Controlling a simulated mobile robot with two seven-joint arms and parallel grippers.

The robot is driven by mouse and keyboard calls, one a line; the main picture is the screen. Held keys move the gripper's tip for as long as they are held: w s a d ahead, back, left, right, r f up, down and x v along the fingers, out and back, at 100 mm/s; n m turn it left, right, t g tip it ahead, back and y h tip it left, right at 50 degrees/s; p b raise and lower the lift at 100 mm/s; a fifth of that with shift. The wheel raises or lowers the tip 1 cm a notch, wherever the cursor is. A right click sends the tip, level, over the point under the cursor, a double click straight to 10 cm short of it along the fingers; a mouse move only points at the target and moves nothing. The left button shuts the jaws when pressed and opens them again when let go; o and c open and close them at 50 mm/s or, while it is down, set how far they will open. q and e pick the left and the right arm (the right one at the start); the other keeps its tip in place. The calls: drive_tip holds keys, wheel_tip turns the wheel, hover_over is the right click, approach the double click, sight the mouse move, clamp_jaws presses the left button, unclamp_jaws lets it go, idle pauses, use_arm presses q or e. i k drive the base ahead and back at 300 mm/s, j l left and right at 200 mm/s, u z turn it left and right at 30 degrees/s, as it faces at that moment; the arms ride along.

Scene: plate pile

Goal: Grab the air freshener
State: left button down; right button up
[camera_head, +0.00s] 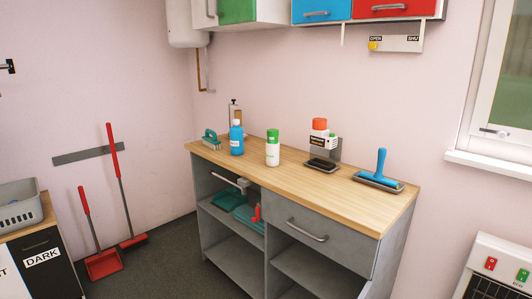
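A white can with a green cap (272,150) stands upright near the middle of the wooden worktop (345,193); it looks most like an air freshener, but its label is too small to read. A blue bottle with a white cap (237,138) stands to the can's left. Nothing covers the can from this view. Neither of my grippers can be made out.
A teal brush (211,139) lies at the worktop's left end. Wall cupboards (325,12) hang above. A red broom and dustpan (104,263) stand left of the grey cabinet (324,249).

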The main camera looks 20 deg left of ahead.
sight(272, 151)
drive_tip(key=i+j, duration=0.1)
drive_tip(key=j, duration=0.4)
drive_tip(key=i+j, duration=0.1)
drive_tip(key=j, duration=0.4)
drive_tip(key=i+j+z, duration=0.1)
drive_tip(key=j, duration=0.4)
drive_tip(key=i+j, duration=0.15)
drive_tip(key=j, duration=0.2)
drive_tip(key=i+j, duration=0.2)
drive_tip(key=j, duration=0.2)
drive_tip(key=z, duration=0.05)
